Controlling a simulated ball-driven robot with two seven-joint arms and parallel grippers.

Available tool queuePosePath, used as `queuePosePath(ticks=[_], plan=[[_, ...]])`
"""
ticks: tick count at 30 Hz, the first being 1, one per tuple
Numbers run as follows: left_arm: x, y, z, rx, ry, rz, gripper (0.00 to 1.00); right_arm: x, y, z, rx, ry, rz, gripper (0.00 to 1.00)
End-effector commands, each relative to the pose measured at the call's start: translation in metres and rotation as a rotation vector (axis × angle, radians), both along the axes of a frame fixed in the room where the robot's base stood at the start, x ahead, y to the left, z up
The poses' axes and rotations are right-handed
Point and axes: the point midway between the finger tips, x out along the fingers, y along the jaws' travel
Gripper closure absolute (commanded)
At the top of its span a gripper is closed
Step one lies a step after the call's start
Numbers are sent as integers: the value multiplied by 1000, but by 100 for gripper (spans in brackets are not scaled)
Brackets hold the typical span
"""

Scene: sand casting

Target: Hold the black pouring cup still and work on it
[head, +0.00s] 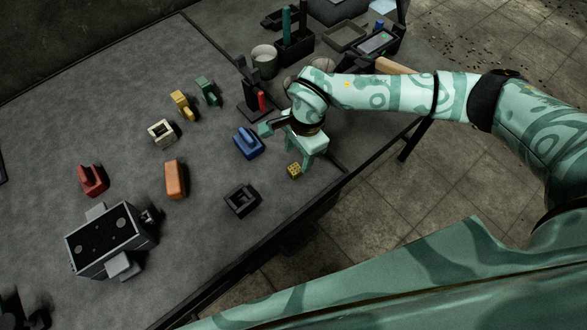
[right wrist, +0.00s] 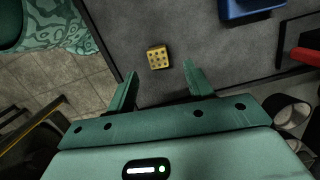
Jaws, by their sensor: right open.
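A black, square, open-topped piece (head: 242,200), which looks like the pouring cup, sits on the grey table near its front edge in the head view. No gripper touches it. My right gripper (head: 310,160) is to its upper right, pointing down, open and empty. A small yellow block with dark dots (head: 294,170) lies just below that gripper. In the right wrist view this yellow block (right wrist: 158,57) shows between and beyond the spread fingertips (right wrist: 160,72). The black piece is not seen in the right wrist view. My left gripper is not in view.
A blue block (head: 249,143), an orange block (head: 175,179), a red piece (head: 92,180) and a pale square cup (head: 162,133) stand around. A grey box (head: 110,240) is at lower left. A black stand with a red handle (head: 262,102) is behind my right gripper.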

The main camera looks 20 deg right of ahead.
Motion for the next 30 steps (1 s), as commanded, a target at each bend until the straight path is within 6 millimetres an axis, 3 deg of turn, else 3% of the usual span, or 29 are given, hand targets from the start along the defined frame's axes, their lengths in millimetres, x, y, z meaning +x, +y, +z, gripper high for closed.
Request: queuePosePath(ticks=[5, 12, 19, 20, 25, 30], plan=[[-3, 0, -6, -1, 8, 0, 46, -1, 2, -14, 0, 2, 0, 47], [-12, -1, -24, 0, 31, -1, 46, -4, 7, -53, 0, 4, -1, 47], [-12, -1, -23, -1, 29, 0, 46, -4, 8, -53, -1, -2, -1, 47], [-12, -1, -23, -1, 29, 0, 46, -4, 8, -53, -1, -2, -1, 50], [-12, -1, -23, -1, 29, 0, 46, -4, 7, -53, -1, -2, -1, 95], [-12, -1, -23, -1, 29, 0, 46, -4, 7, -53, -1, -2, -1, 95]])
